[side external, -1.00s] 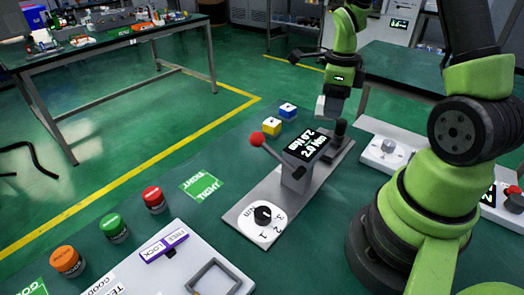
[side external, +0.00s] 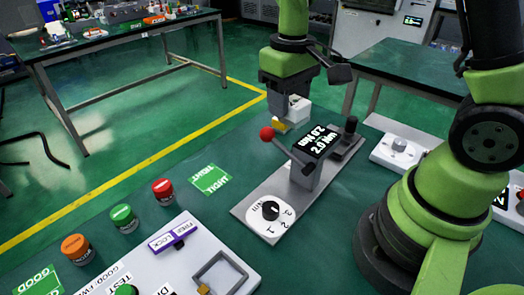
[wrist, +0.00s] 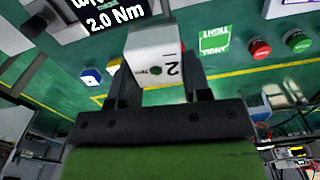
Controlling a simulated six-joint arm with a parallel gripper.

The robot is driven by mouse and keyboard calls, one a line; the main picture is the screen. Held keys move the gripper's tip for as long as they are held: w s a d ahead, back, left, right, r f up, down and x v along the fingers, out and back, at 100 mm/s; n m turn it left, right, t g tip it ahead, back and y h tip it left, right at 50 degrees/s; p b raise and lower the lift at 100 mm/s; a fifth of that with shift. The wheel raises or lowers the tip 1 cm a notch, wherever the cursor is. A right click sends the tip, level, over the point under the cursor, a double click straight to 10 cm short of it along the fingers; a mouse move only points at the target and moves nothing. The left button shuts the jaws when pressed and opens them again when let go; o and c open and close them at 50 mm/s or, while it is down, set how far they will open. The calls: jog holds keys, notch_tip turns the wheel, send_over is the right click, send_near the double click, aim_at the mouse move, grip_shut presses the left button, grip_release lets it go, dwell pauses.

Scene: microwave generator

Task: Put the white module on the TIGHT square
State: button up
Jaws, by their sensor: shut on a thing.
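The white module (wrist: 155,48), marked with a 2, is between the fingers of my gripper (wrist: 160,75) in the wrist view. In the side view my gripper (side external: 284,100) holds the white module (side external: 299,108) above the table, behind the red-knobbed lever. The green TIGHT square (side external: 210,180) lies flat on the table to the left of the lever stand, with nothing on it. It also shows in the wrist view (wrist: 214,39), to the right of the module. My gripper is apart from the square.
A yellow module (side external: 279,126) shows partly below my gripper; a blue module (wrist: 90,75) stands beside it in the wrist view. The red-knobbed lever (side external: 267,134) rises between my gripper and the dial (side external: 270,211). Red (side external: 162,191), green and orange buttons stand left of the square.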

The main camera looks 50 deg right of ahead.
jog(key=shift+a+n, duration=0.25)
jog(key=shift+n, duration=0.25)
jog(key=shift+d+f+m, duration=0.1)
jog(key=shift+d+m, duration=0.35)
jog(key=shift+m, duration=0.35)
jog(key=d+m, duration=0.2)
jog(key=m, duration=0.3)
jog(key=s+d+f+m, duration=0.1)
jog(key=d+m, duration=0.2)
jog(key=m, duration=0.3)
jog(key=d+f+m, duration=0.1)
jog(key=d+m, duration=0.2)
jog(key=m, duration=0.2)
jog(key=shift+s+d+f, duration=0.15)
jog(key=shift+s, duration=0.15)
jog(key=s+d+f+m, duration=0.2)
jog(key=s+d+m, duration=0.2)
jog(key=m, duration=1.4)
jog(key=d, duration=0.3)
jog(key=shift+s+d+f, duration=0.2)
jog(key=shift+d+f, duration=0.05)
jog(key=shift+d, duration=0.15)
